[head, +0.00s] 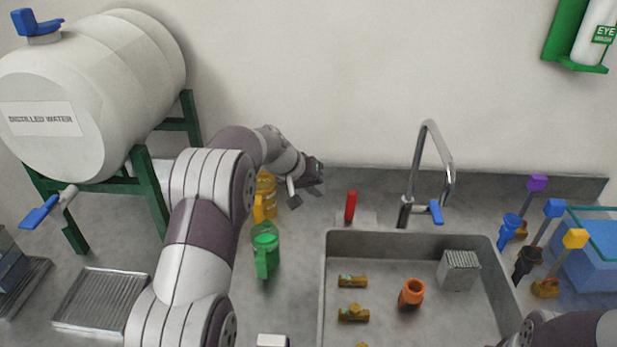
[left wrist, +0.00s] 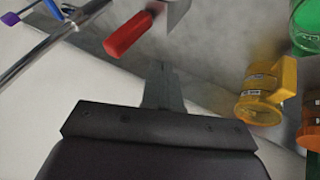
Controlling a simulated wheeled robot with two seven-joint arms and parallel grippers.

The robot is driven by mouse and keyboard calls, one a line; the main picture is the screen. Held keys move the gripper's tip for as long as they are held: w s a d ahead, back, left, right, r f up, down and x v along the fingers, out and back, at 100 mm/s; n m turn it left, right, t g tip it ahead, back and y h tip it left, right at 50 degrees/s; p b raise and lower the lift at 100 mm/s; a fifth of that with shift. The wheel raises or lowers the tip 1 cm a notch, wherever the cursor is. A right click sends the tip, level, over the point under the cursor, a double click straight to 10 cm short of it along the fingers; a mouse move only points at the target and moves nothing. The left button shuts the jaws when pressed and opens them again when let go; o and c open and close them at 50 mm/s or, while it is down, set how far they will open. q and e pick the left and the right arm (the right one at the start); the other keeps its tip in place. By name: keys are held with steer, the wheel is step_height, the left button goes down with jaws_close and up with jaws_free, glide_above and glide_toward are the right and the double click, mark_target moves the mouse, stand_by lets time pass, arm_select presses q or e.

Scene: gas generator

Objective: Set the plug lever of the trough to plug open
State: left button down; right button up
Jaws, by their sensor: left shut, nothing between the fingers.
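The trough is the grey sink (head: 490,256), set into the counter at the centre right. A red lever (head: 351,206) stands nearly upright on a small plate behind its back left corner; I take it for the plug lever. The lever also shows at the top of the left wrist view (left wrist: 128,35). My left gripper (head: 312,186) is behind and left of the lever, apart from it. Its fingers (left wrist: 162,78) are shut and empty. My right arm shows only at the lower right edge, and its gripper is out of view.
In the trough are brass fittings (head: 353,313), an orange cup-like piece (head: 411,292) and a grey block (head: 459,270). A faucet (head: 424,170) stands right of the lever. Yellow (head: 265,197) and green (head: 266,250) containers stand beside my left arm.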

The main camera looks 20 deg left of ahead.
mark_target(351, 206)
arm_select(q)
steer(key=d, duration=0.1)
steer(key=w+d+f+p, duration=0.1)
steer(key=d, duration=0.1)
steer(key=w+d, duration=0.1)
steer(key=shift+d+f, duration=0.4)
steer(key=shift+p, duration=0.35)
